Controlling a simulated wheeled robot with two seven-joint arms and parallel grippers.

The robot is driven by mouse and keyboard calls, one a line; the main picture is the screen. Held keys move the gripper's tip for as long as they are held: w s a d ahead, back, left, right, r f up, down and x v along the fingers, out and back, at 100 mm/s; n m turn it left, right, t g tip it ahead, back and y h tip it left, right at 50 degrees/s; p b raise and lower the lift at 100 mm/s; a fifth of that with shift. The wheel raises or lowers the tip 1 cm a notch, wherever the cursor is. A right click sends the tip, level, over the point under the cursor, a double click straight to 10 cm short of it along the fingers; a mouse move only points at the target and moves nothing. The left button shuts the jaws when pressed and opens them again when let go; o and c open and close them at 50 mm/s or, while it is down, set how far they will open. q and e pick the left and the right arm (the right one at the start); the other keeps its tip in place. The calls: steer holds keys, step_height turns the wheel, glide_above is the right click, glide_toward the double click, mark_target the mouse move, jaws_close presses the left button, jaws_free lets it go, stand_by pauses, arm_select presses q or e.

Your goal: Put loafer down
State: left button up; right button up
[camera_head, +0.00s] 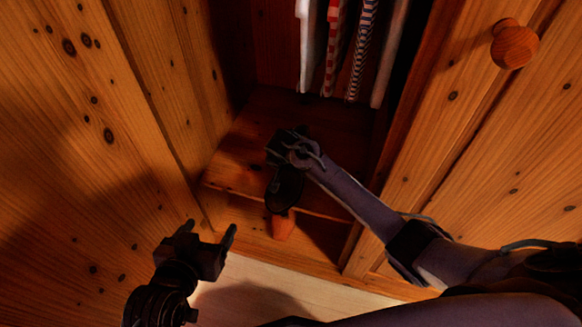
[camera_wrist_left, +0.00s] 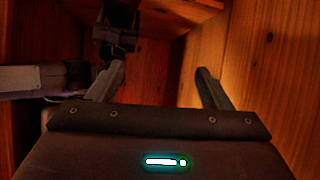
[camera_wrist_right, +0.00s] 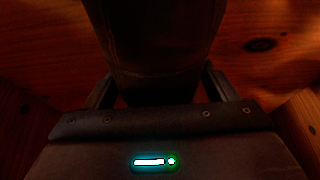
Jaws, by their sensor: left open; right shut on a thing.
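The dark loafer (camera_head: 287,190) hangs from my right gripper (camera_head: 283,158) inside the wardrobe, over the front part of its wooden floor board (camera_head: 238,165). In the right wrist view the loafer (camera_wrist_right: 155,45) fills the space between the two fingers, which are shut on it. I cannot tell whether the loafer touches the board. My left gripper (camera_head: 209,230) is open and empty, in front of the wardrobe near the left wooden panel. Its spread fingers also show in the left wrist view (camera_wrist_left: 160,75).
Several hanging garments (camera_head: 333,45) are at the back of the wardrobe. A door with a round knob (camera_head: 514,44) is on the right. Pale floor (camera_head: 255,277) lies in front.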

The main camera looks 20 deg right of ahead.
steer(key=o, duration=1.2)
steer(key=shift+o, duration=0.2)
steer(key=shift+r, duration=0.1)
